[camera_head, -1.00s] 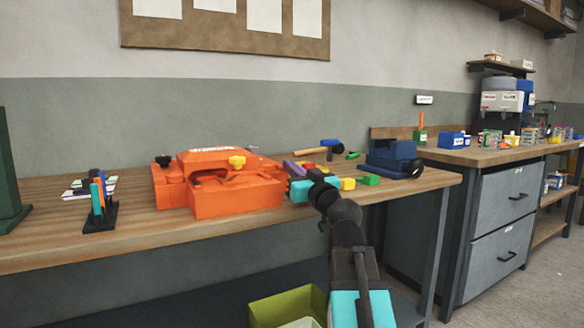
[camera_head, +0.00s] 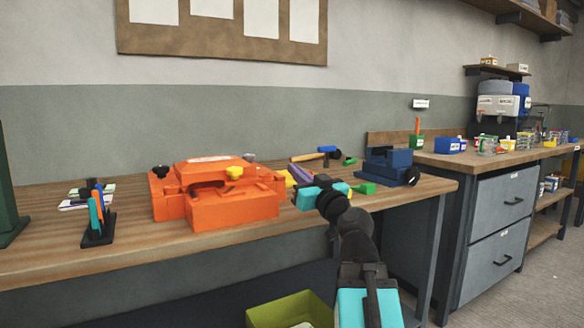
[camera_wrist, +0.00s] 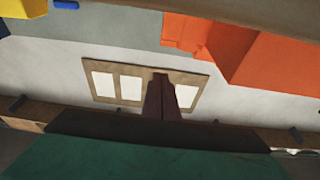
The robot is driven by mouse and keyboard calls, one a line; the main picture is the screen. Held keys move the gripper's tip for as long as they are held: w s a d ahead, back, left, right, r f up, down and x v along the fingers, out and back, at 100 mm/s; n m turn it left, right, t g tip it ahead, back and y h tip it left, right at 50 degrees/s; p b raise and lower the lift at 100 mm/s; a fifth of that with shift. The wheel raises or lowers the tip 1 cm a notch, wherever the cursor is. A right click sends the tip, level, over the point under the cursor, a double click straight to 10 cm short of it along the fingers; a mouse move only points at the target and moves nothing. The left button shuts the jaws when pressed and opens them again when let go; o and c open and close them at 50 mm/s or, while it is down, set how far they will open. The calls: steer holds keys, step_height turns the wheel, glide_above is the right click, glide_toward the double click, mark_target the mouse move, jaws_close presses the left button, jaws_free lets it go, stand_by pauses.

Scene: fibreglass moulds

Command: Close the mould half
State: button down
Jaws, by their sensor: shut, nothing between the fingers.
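The orange mould (camera_head: 235,208) stands on the wooden bench, left of my arm in the head view. Its upper half (camera_head: 207,170) lies over the lower body, with a dark gap under its front edge. A yellow knob (camera_head: 234,173) and a black knob (camera_head: 160,171) show on it. Part of the orange mould (camera_wrist: 265,45) also fills the upper right of the wrist view. My gripper (camera_wrist: 161,78) is shut and empty in the wrist view, apart from the orange surface. In the head view its fingers are hard to make out among the coloured blocks right of the mould.
A blue vice-like tool (camera_head: 388,167), a hammer (camera_head: 316,155) and a green block (camera_head: 365,188) lie right of the mould. A black holder (camera_head: 98,235) with coloured tools stands at the left. Bare bench (camera_head: 150,240) lies along the front. A green bin (camera_head: 290,312) is below.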

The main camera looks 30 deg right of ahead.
steer(key=shift+s+f+b, duration=0.3)
steer(key=shift+s, duration=0.1)
steer(key=shift+s+f+b, duration=0.25)
steer(key=shift+s+b, duration=0.45)
steer(key=shift+b, duration=0.2)
steer(key=shift+b+v, duration=1.45)
steer(key=shift+b, duration=0.45)
steer(key=shift+s, duration=0.1)
